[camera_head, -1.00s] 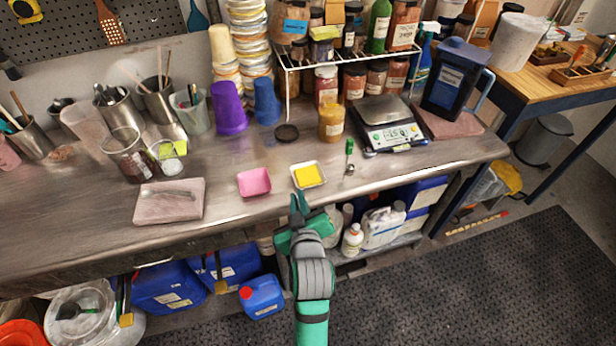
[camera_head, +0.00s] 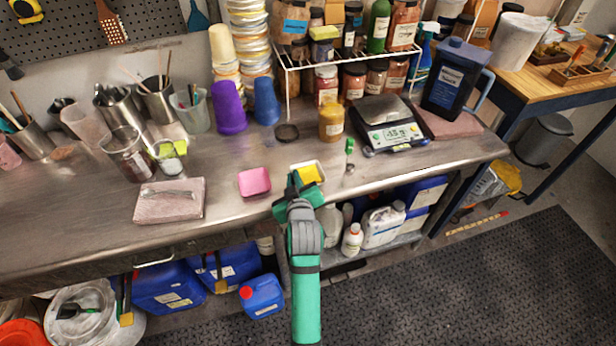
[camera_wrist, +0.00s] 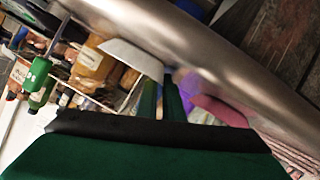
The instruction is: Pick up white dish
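The white dish (camera_head: 321,166) is a small square tray with yellow contents, standing near the front edge of the steel bench. My gripper (camera_head: 296,183) is at its near left corner and hides part of it. In the wrist view the dish (camera_wrist: 128,53) shows as a pale slanted shape, its end at the fingertips. My gripper (camera_wrist: 161,82) shows two green fingers with a narrow gap between them. I cannot tell whether the dish rim lies between them.
A pink dish (camera_head: 254,182) stands just left of my gripper. A pinkish slab (camera_head: 170,201) lies further left. A green-handled spoon (camera_head: 350,150) and a scale (camera_head: 389,124) are to the right. The bench's front edge runs close below the dishes.

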